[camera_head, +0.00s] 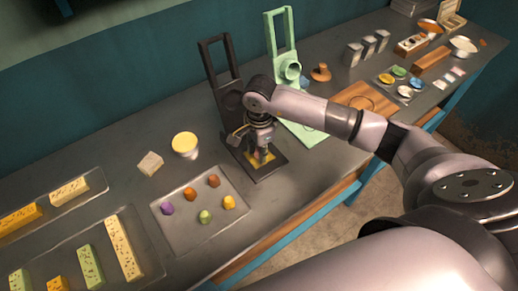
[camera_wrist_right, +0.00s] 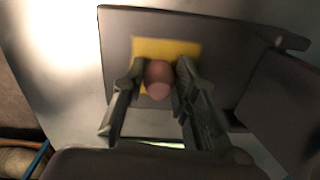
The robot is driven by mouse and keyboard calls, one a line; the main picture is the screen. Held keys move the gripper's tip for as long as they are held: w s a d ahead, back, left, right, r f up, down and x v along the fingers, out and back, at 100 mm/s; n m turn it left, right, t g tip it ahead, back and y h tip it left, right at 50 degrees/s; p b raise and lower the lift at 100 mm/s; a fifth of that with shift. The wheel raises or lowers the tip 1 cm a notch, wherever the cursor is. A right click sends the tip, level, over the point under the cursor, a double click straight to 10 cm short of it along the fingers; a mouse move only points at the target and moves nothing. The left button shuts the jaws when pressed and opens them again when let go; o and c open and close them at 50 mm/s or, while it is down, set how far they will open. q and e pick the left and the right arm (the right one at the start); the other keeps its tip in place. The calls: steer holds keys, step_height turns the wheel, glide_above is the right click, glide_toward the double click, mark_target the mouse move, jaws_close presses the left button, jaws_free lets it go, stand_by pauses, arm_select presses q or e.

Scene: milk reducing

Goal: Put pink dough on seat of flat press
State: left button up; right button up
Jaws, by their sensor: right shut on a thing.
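A dark press with a tall open frame (camera_head: 212,60) stands at mid-table, with a yellow square seat (camera_head: 268,157) on its base. My right gripper (camera_head: 260,153) points down over this seat. In the right wrist view my right gripper (camera_wrist_right: 157,78) is shut on the pink dough (camera_wrist_right: 158,82), a small rounded lump between the fingertips. The yellow seat (camera_wrist_right: 180,48) shows behind the dough; I cannot tell whether they touch. In the head view the gripper hides the dough. My left gripper is not in view.
A green press (camera_head: 281,27) stands close to the right of the dark one. A tray (camera_head: 188,232) with several coloured dough lumps lies to the left front. A yellow-topped cup (camera_head: 185,143) and a pale block (camera_head: 150,163) stand behind that tray.

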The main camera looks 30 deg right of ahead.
steer(key=shift+f, duration=0.2)
steer(key=o, duration=1)
steer(key=shift+r, duration=0.1)
steer(key=shift+r, duration=0.45)
step_height(320, 180, up, 12)
steer(key=b, duration=0.3)
steer(key=shift+s+f, duration=0.15)
steer(key=shift+f, duration=0.1)
steer(key=shift+f, duration=0.1)
